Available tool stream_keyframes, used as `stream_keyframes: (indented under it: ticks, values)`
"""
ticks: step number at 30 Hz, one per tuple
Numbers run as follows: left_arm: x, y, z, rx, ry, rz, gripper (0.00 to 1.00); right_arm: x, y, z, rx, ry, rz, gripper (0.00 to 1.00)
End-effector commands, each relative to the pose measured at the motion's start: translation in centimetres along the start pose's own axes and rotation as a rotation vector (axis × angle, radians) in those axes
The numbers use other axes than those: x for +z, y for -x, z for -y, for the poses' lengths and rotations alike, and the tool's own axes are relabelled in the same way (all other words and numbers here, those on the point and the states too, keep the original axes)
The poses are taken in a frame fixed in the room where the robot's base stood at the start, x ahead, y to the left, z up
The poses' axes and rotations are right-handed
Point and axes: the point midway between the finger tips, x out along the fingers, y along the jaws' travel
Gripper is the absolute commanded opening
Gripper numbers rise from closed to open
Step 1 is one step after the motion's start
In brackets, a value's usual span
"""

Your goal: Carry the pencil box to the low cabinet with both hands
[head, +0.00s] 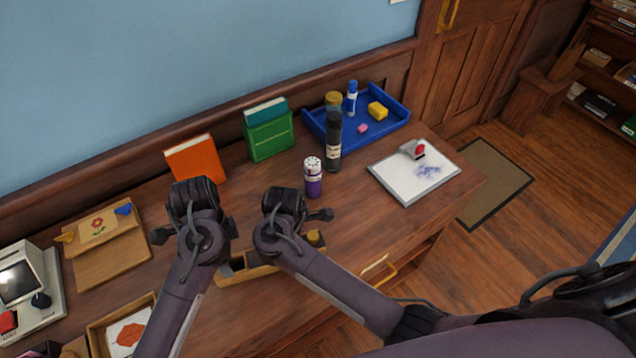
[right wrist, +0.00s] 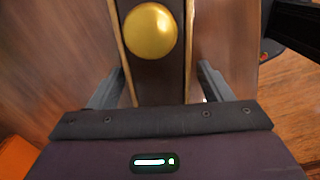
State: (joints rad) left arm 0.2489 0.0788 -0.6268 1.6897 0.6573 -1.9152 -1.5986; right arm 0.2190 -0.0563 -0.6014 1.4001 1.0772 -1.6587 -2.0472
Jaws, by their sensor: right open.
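The pencil box (head: 250,275) is a long, narrow wooden box on the desk, partly hidden by my arms in the head view. In the right wrist view the box (right wrist: 118,30) shows thin light walls, a dark inside and a round gold thing (right wrist: 150,31) in it. My right gripper (right wrist: 160,70) is open, with one finger on each side of the box; whether they touch is unclear. It also shows in the head view (head: 287,210). My left gripper (head: 193,210) is above the desk near the box's left end; its fingertips are hidden.
A purple-labelled canister (head: 313,180) and a dark bottle (head: 333,140) stand behind the right gripper. A blue tray (head: 390,128) and a whiteboard (head: 395,185) lie to the right. An open tray (head: 97,333) with a leaf card is at front left.

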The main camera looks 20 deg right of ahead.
Motion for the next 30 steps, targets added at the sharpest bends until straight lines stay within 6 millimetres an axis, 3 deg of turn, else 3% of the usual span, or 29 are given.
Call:
stream_keyframes:
  ticks: [4, 11, 14, 24, 30]
  values:
    - [-0.1, 2.4, 0.0, -0.001, -0.002, -0.002, 0.73, 0.0, 0.0, 0.0, 0.000, 0.000, 0.000, 0.72]
    - [0.0, 3.6, 0.0, 0.001, 0.001, 0.001, 0.73, 0.0, 0.6, -0.1, 0.003, 0.000, 0.000, 0.72]
    - [0.0, 3.6, -0.1, 0.001, 0.001, 0.001, 0.73, 0.1, 1.8, -0.3, 0.007, 0.002, 0.001, 0.72]
    - [0.0, 3.6, 0.0, 0.001, 0.001, 0.001, 0.73, 0.0, 9.5, 0.0, 0.001, 0.001, -0.001, 0.72]
    - [0.0, 3.6, 0.0, 0.001, 0.001, 0.001, 0.73, -0.2, 11.1, 0.0, -0.003, 0.002, -0.005, 0.72]
